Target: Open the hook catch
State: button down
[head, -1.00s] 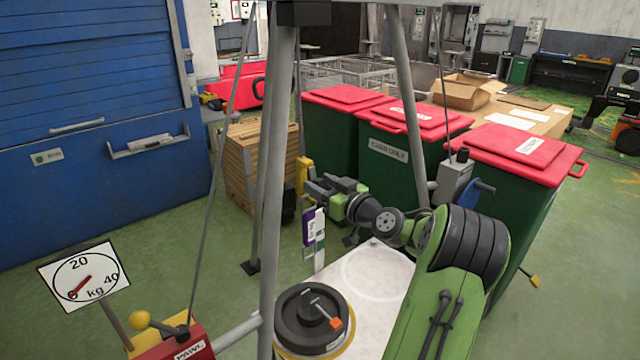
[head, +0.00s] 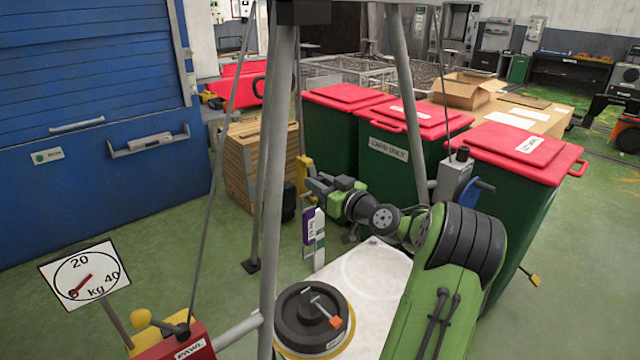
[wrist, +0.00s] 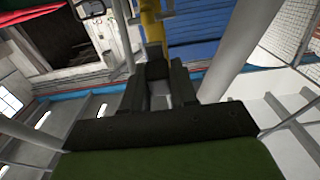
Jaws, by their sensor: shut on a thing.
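My gripper (head: 314,187) is at the middle of the head view, beside a yellow fitting (head: 304,173) near the tripod legs. In the wrist view my gripper (wrist: 159,80) has its two dark fingers close around a small dark piece. A yellow upright (wrist: 153,22) stands just beyond the fingertips. The held piece appears to be part of the hook catch, but its shape is mostly hidden by the fingers. I cannot tell whether the hook is engaged.
A grey tripod leg (head: 273,190) stands left of my gripper. A white plate bears a dark round weight (head: 313,318). A red pawl box (head: 180,342) and a kg dial (head: 84,278) are at lower left. Red-lidded green bins (head: 405,155) stand behind my arm.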

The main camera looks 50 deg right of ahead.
aim_at(320, 178)
jog(key=shift+r, duration=0.15)
jog(key=r+g+p, duration=0.1)
jog(key=g+p, duration=0.1)
jog(key=p, duration=0.1)
jog(key=s+r+g+p, duration=0.1)
jog(key=g+p, duration=0.1)
jog(key=p, duration=0.2)
jog(key=shift+a, duration=0.1)
jog(key=g+p, duration=0.1)
jog(key=p, duration=0.1)
jog(key=r+g+p, duration=0.1)
jog(key=p, duration=0.1)
jog(key=g+p, duration=0.2)
jog(key=shift+s+r+y, duration=0.25)
jog(key=shift+r+y, duration=0.05)
jog(key=shift+y, duration=0.1)
jog(key=r+g+p, duration=0.1)
jog(key=g+p, duration=0.1)
jog(key=p, duration=0.2)
jog(key=g+p, duration=0.2)
jog(key=p, duration=0.3)
jog(key=shift+r, duration=0.4)
jog(key=g+p, duration=0.1)
jog(key=p, duration=0.1)
jog(key=g+p, duration=0.1)
jog(key=p, duration=0.1)
jog(key=shift+w+r+y, duration=0.2)
jog(key=shift+y, duration=0.1)
jog(key=shift+g+p, duration=0.4)
jog(key=shift+f, duration=0.1)
